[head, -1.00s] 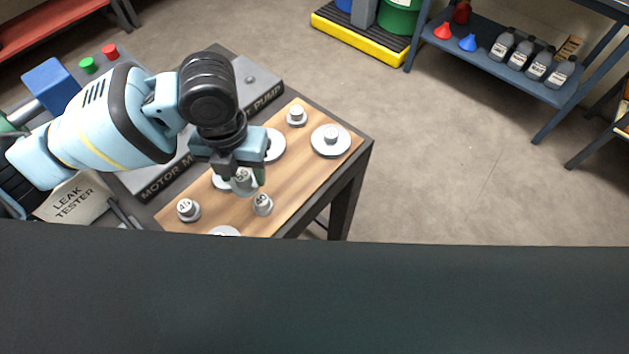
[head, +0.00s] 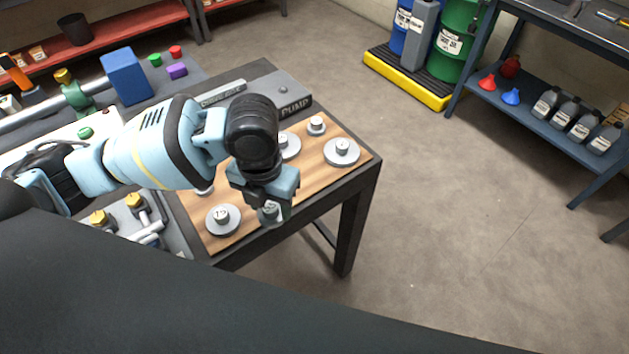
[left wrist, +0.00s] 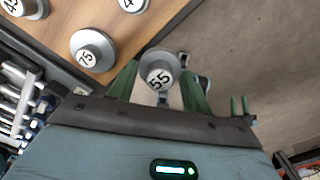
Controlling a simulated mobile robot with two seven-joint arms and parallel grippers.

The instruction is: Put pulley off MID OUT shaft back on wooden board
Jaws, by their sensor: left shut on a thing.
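My left gripper (head: 271,208) is shut on a small grey pulley marked 55 (left wrist: 159,78), held between the green fingers in the left wrist view. In the head view the held pulley (head: 270,215) shows partly below the fingers, at the front edge of the wooden board (head: 315,178); in the left wrist view it appears beyond the board's edge, against the floor. A grey pulley (head: 223,219), with a number that looks like 75 or 15, stands on the board to the left. The MID OUT shaft cannot be identified. My right gripper is out of view.
More pulleys stand on the board, including a wide one (head: 341,152) at the right and a small one (head: 317,125) behind it. A grey block marked PUMP (head: 291,91) lies behind the board. Open floor lies to the right.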

